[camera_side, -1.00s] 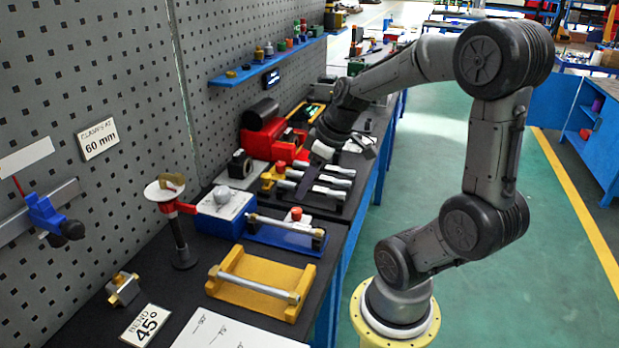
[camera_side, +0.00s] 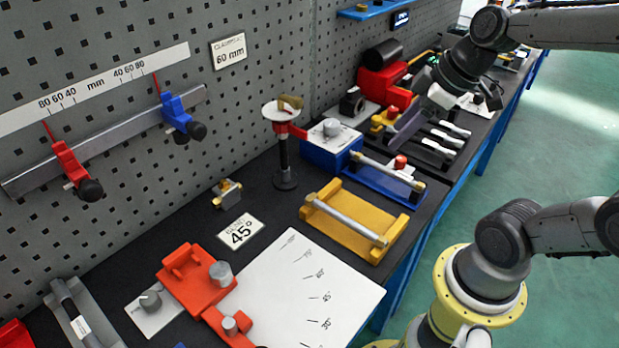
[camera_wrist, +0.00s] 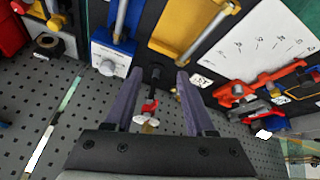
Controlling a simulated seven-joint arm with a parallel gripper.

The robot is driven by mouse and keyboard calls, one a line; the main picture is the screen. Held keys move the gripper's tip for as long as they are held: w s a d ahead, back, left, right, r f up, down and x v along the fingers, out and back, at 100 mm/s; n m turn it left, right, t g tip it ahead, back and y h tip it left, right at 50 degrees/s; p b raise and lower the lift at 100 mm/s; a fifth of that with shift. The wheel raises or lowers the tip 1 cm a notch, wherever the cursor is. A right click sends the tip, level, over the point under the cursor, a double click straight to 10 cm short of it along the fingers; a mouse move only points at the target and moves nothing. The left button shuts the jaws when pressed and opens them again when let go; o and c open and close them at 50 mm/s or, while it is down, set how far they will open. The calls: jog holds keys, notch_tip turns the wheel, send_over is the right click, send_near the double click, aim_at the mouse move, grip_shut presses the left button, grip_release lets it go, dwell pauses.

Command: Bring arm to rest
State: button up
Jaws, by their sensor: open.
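My gripper (camera_side: 421,112) is over the far part of the bench in the side view, near the tray of white-handled tools, pointing down. In the wrist view my gripper (camera_wrist: 158,88) has its two purple fingers spread apart with nothing held between them. Beyond the fingers, the stand with a red clamp (camera_wrist: 149,108) shows in the gap, apart from them. The same stand (camera_side: 285,160) is upright on the bench in the side view. My fingertips are partly hard to make out in the side view.
A yellow cradle (camera_side: 340,240) and a blue cradle (camera_side: 375,182) each carry a rod. A blue box (camera_side: 330,155) stands beside the stand. A red bender (camera_side: 190,285) and white angle sheet (camera_side: 265,300) lie nearer. Pegboard walls the left; the aisle on the right is clear.

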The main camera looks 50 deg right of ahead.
jog(key=s+a+m, duration=0.4)
jog(key=s, duration=0.3)
jog(key=shift+a+h, duration=0.15)
jog(key=shift+h, duration=0.15)
jog(key=shift+s+r, duration=0.1)
jog(key=shift+r, duration=0.05)
dwell(0.8)
